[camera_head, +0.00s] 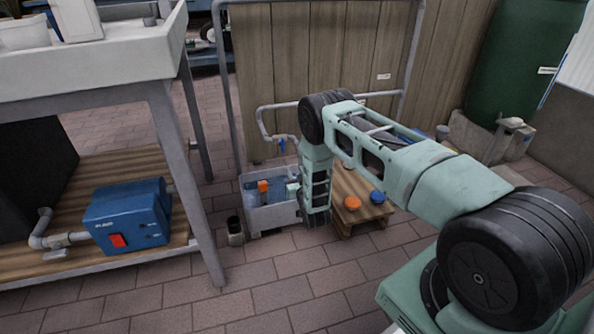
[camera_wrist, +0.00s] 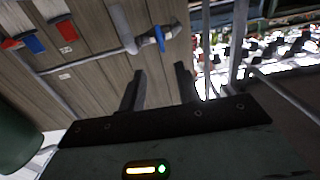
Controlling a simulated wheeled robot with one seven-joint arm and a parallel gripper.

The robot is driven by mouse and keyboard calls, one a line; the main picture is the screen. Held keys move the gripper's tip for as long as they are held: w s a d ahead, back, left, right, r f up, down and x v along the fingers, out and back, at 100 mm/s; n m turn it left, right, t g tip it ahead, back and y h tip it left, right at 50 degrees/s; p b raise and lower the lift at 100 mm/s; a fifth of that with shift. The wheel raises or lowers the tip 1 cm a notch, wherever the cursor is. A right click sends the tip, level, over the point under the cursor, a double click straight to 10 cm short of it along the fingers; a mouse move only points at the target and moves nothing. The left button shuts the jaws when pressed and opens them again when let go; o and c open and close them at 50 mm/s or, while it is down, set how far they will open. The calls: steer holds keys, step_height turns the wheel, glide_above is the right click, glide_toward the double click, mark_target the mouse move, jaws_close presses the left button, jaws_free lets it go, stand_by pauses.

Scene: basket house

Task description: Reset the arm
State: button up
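My arm is folded over in the head view, with its last link hanging down and my gripper (camera_head: 319,220) at its lower end. My gripper is in front of the grey crate and the small wooden pallet, pointing down. In the wrist view my gripper (camera_wrist: 159,72) shows two dark fingers set well apart, with nothing between them. Whether the fingertips touch anything cannot be told in the head view.
A grey crate (camera_head: 271,219) holds orange and bluish items. A low wooden pallet (camera_head: 362,213) bears orange and blue round things. A metal-legged sink table (camera_head: 96,67) with a blue box (camera_head: 125,217) stands left. A pipe runs along the wooden panel (camera_head: 285,62). Front floor is clear.

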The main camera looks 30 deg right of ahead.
steer(key=shift+s+a, duration=0.15)
steer(key=shift+s, duration=0.5)
